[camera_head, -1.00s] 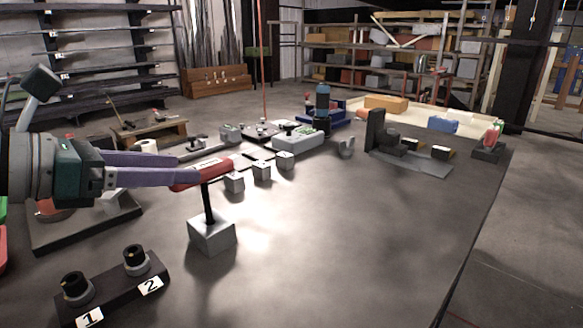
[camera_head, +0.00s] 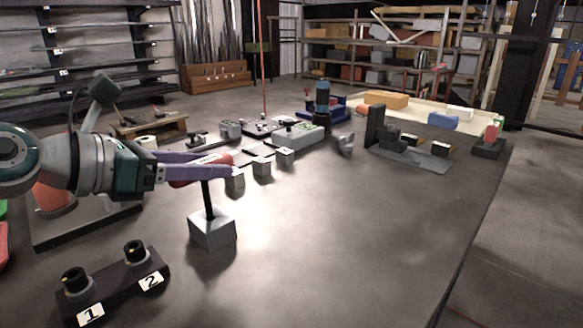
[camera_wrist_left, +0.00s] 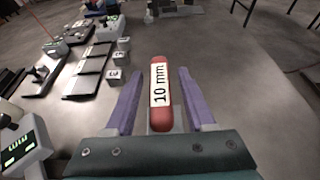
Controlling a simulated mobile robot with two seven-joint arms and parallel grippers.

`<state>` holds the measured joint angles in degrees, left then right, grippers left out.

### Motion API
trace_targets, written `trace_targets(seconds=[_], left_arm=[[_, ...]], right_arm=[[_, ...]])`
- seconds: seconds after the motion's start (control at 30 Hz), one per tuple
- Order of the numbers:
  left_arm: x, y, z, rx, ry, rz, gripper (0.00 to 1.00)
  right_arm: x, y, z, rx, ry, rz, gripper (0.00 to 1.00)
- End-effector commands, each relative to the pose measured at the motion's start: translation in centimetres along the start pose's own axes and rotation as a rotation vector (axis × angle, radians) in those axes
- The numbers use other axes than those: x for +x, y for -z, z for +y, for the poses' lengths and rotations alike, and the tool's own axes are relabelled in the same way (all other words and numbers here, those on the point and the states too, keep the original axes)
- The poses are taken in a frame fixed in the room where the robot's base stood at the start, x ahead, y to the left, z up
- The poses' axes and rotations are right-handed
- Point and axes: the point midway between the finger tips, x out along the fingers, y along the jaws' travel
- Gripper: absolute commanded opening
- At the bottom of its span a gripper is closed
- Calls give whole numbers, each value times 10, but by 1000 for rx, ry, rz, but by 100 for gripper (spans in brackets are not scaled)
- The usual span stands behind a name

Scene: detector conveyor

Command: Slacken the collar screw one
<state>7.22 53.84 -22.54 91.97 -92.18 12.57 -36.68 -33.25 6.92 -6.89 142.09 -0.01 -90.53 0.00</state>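The number one collar with its screw (camera_head: 75,282) and the number two collar (camera_head: 134,252) sit on a dark block at the lower left. A tool with a red handle stands upright on a dark shaft (camera_head: 208,202) in a grey block (camera_head: 212,230). The handle (camera_wrist_left: 160,92) is labelled 10 mm in the left wrist view. My left gripper (camera_head: 231,167) is open, with its purple fingers on both sides of the handle. The left wrist view shows gaps between the handle and both fingers (camera_wrist_left: 158,78). My right gripper is not in view.
Small grey numbered blocks (camera_head: 262,167) stand just beyond the tool. A dark bracket fixture (camera_head: 376,125) stands farther back at the right. The table to the right of the tool is clear. A grey device with a green display (camera_wrist_left: 22,150) shows in the left wrist view.

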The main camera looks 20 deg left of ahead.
Motion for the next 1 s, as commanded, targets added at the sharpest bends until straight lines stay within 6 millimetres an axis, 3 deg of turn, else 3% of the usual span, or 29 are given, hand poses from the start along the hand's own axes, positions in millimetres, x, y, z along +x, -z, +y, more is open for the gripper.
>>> trace_targets(seconds=[0.07, 0.47, 1.0], left_arm=[[0, 0, 0, 0, 0, 0, 45], [0, 0, 0, 0, 0, 0, 0], [-1, -2, 0, 0, -1, -2, 0]], right_arm=[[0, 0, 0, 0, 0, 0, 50], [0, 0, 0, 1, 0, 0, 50], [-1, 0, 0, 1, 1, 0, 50]])
